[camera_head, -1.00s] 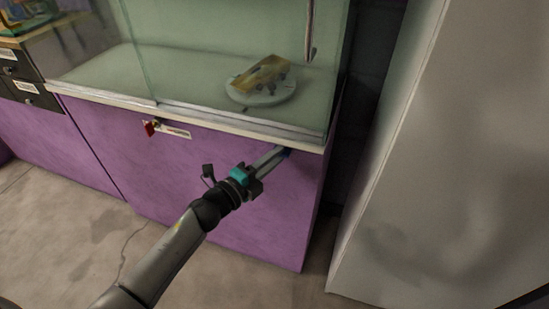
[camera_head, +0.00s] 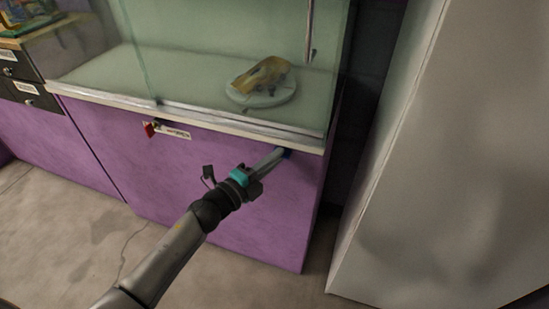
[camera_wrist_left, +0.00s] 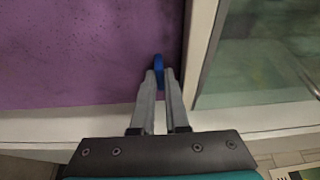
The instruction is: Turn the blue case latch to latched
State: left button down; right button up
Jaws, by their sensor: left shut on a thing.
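The blue case latch (camera_wrist_left: 158,63) shows in the left wrist view at the tips of my left gripper (camera_wrist_left: 159,78), on the purple panel beside the pale edge strip. In the head view only a small blue part of the latch (camera_head: 287,154) shows, just under the case's pale ledge near its right corner. My left gripper (camera_head: 280,153) reaches up to it from the lower left and is shut on it. The fingers hide part of the latch. My right gripper is in neither view.
The glass case (camera_head: 230,45) above holds a round white stand (camera_head: 262,98) with a brownish object on it. A red-tagged key or lock (camera_head: 150,128) and a label sit on the purple front (camera_head: 200,160) to the left. A large pale cabinet (camera_head: 440,160) stands at right.

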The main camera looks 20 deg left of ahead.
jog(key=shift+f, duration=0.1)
pick_arm(q)
jog(key=shift+d+f+n+t+y+b, duration=0.15)
jog(key=shift+n+t+y+b, duration=0.65)
jog(key=shift+n, duration=2.9)
jog(key=shift+d+f+n+t+y+b, duration=0.2)
jog(key=shift+n+t+y, duration=1.1)
jog(key=shift+n, duration=2.4)
jog(key=shift+d+f+n+t+y+b, duration=0.15)
jog(key=shift+n+t+y+b, duration=0.7)
jog(key=shift+n, duration=2.85)
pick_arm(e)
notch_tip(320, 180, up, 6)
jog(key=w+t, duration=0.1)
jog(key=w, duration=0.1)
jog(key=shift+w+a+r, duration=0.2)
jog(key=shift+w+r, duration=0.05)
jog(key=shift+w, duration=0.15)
pick_arm(q)
jog(key=shift+y, duration=0.35)
jog(key=shift+n, duration=0.3)
